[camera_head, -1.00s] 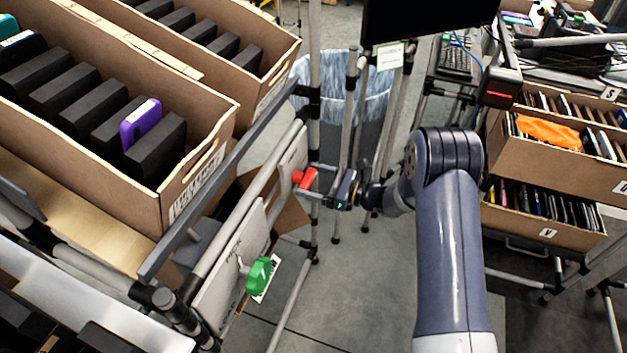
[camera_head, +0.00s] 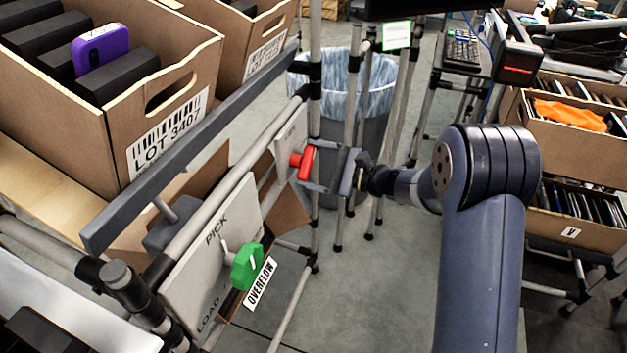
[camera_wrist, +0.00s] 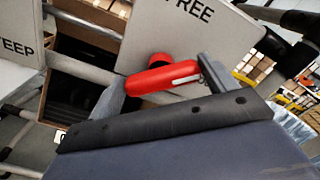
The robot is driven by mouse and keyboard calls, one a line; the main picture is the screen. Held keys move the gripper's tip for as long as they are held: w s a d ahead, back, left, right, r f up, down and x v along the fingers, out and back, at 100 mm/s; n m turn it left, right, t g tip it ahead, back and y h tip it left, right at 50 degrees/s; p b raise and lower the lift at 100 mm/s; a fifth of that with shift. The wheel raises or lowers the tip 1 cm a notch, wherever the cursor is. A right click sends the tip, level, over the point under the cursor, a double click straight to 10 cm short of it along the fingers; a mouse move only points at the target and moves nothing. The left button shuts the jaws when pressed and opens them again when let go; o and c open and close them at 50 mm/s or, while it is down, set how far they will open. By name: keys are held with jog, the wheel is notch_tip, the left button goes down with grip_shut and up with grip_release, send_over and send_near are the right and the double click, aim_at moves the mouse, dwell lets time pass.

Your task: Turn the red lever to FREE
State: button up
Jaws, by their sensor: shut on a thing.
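The red lever (camera_head: 302,163) sits on a pale plate (camera_head: 289,143) at the end of the rack rail. In the wrist view the lever (camera_wrist: 162,77) lies nearly level, slightly tilted, with a white stripe along one side. The word FREE shows on the plate (camera_wrist: 190,32) above it; the plate's other markings are hidden or cut off. My gripper (camera_head: 316,171) reaches the lever from the right. In the wrist view my gripper (camera_wrist: 160,88) has a finger on each side of the lever, shut on it.
A green lever (camera_head: 246,266) stands on a plate marked PICK and LOAD, with an OVERFLOW tag (camera_head: 261,283) beside it. A carton marked LOT 3407 (camera_head: 170,130) is tilted at left. A lined bin (camera_head: 372,100) stands behind. Grey floor is open below my arm.

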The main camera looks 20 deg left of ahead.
jog(key=n+b, duration=0.3)
jog(key=b, duration=0.2)
jog(key=f+n+b, duration=0.1)
jog(key=n+b, duration=0.2)
jog(key=b, duration=0.2)
jog(key=shift+s+b, duration=0.15)
jog(key=shift+b, duration=0.2)
jog(key=n+b, duration=0.3)
jog(key=b, duration=0.1)
jog(key=shift+r, duration=0.1)
jog(key=shift+n+b, duration=0.3)
jog(key=shift+b, duration=0.1)
jog(key=shift+r, duration=0.15)
jog(key=o, duration=0.9)
jog(key=shift+o, duration=0.2)
jog(key=d+p, duration=0.2)
jog(key=d, duration=0.8)
jog(key=shift+s+d, duration=0.4)
